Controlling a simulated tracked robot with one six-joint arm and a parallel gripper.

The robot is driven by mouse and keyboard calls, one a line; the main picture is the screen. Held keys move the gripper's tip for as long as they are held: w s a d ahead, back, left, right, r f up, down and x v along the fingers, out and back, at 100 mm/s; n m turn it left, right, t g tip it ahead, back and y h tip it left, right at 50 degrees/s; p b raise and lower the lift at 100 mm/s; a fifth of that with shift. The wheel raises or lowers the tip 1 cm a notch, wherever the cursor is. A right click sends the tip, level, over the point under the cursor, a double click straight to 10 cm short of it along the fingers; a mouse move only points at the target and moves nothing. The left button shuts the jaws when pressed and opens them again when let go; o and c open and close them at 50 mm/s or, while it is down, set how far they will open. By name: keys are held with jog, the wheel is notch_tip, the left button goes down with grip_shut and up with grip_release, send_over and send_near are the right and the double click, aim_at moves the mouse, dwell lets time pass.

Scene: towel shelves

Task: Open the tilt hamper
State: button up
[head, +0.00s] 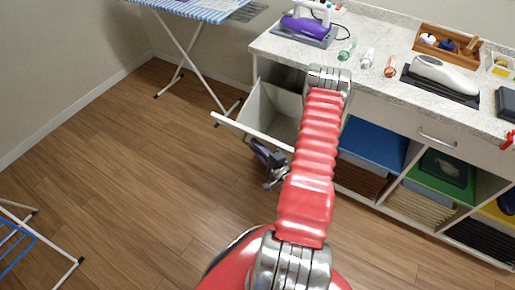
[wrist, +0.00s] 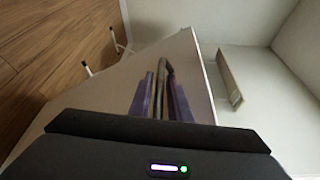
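The tilt hamper (head: 273,105) is at the left end of the counter unit. Its front panel is tipped outward, and its pale inside shows. In the wrist view, the panel's outer face (wrist: 115,88) fills the middle, with the open interior (wrist: 265,95) to its right. My gripper (head: 268,158) is low in front of the panel, partly hidden by my arm in the head view. In the wrist view, the purple fingers (wrist: 166,95) lie close on both sides of the grey hamper handle (wrist: 167,62) and appear shut on it.
The counter (head: 385,75) holds a purple iron (head: 303,27), small bottles, a wooden caddy (head: 445,45) and a white appliance (head: 443,75). Cubbies with bins (head: 372,145) are to the right. An ironing board (head: 195,8) stands behind; a drying rack (head: 20,240) is at lower left.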

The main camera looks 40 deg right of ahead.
jog(key=s+a, duration=0.1)
jog(key=s, duration=1.2)
jog(key=shift+s+a+r, duration=0.35)
jog(key=shift+r, duration=0.05)
dwell(0.6)
